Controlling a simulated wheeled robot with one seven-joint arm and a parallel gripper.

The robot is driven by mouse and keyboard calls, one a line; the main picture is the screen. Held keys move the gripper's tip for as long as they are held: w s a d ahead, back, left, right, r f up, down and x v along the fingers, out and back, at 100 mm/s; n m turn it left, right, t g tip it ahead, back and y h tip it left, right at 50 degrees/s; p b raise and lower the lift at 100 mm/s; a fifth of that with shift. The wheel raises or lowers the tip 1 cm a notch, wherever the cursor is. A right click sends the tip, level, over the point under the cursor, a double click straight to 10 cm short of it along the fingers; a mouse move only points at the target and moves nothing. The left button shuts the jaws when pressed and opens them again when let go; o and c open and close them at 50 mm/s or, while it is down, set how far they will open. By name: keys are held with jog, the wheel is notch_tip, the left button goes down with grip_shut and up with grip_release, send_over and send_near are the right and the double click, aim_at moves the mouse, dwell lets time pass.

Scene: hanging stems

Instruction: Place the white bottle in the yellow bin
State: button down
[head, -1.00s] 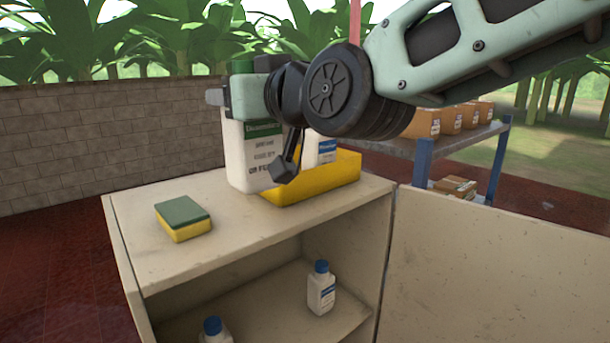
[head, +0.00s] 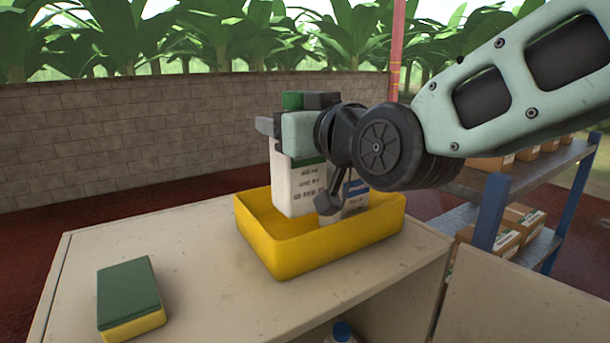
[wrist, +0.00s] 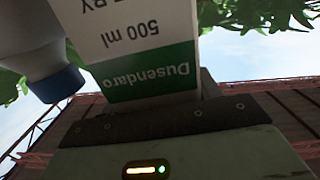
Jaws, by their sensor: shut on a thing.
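The bin stands on a beige cabinet top (head: 190,250). A green and yellow sponge (head: 130,297) lies at the front left. A blue-capped bottle (head: 341,332) is on the shelf below. A blue-framed rack (head: 490,212) with boxes stands at right. The top left of the bin is clear.

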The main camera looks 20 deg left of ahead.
aim_at(294, 167)
notch_tip(294, 167, down, 6)
jog(key=p, duration=0.2)
jog(key=shift+r+p, duration=0.1)
jog(key=shift+p, duration=0.2)
jog(key=shift+f, duration=0.55)
jog(key=c, duration=0.6)
grip_release()
jog(key=shift+c, duration=0.2)
jog(key=shift+r, duration=0.15)
jog(key=shift+s+d, duration=0.15)
jog(key=shift+d, duration=0.05)
jog(key=b+v, duration=0.6)
jog(key=v, duration=0.5)
jog(key=shift+s, duration=0.25)
jog(key=shift+d, duration=0.2)
